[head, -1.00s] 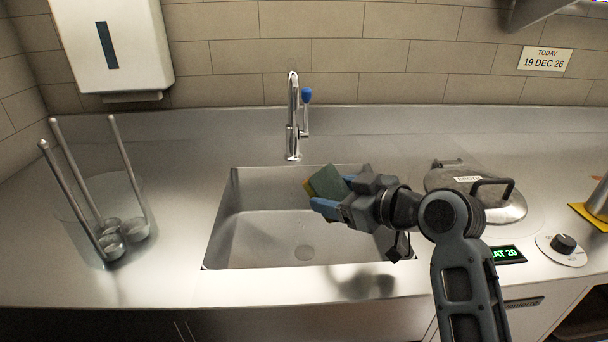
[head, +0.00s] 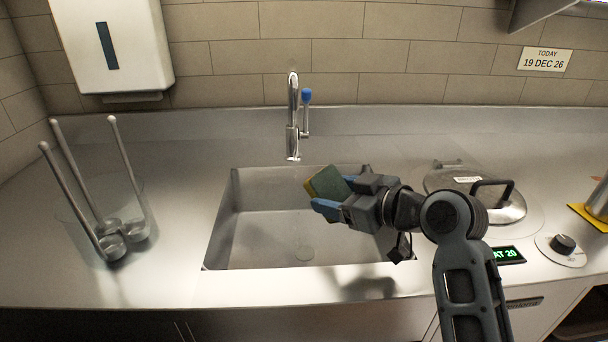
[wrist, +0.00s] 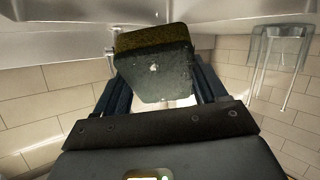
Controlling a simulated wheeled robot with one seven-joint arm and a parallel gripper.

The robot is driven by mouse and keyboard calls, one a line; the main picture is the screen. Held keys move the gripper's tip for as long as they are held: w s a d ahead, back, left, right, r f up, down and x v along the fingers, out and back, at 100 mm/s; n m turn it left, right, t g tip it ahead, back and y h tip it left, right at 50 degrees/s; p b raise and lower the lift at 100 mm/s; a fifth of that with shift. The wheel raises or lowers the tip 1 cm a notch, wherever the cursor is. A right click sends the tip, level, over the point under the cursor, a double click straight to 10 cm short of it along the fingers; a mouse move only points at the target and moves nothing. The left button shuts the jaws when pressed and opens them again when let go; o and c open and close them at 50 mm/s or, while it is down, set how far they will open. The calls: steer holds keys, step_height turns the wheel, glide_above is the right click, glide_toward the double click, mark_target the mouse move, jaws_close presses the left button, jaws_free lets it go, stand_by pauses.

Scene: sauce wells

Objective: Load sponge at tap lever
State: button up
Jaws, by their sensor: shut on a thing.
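The sponge (head: 329,183), with a dark green face and a yellowish layer, is held in my gripper (head: 331,195). My gripper is shut on it above the right part of the sink basin. In the wrist view the sponge (wrist: 155,68) sits between the two fingers. The tap (head: 293,115) stands behind the sink, with its blue-tipped lever (head: 306,97) upright on its right side. The sponge is apart from the lever, in front of it and lower in the picture.
The sink (head: 250,232) is empty. A clear container (head: 72,222) with several ladles stands at left. A lidded well (head: 452,180) with a black handle and a knob (head: 563,243) are at right. A dispenser (head: 112,45) hangs on the wall.

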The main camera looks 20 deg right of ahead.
steer(key=s+r+p, duration=0.1)
steer(key=s+r, duration=0.1)
steer(key=s+d+r+p, duration=0.1)
steer(key=s+p, duration=0.1)
steer(key=shift+s+d+r, duration=0.15)
steer(key=shift+s+r, duration=0.1)
steer(key=shift+r, duration=0.1)
stand_by(0.8)
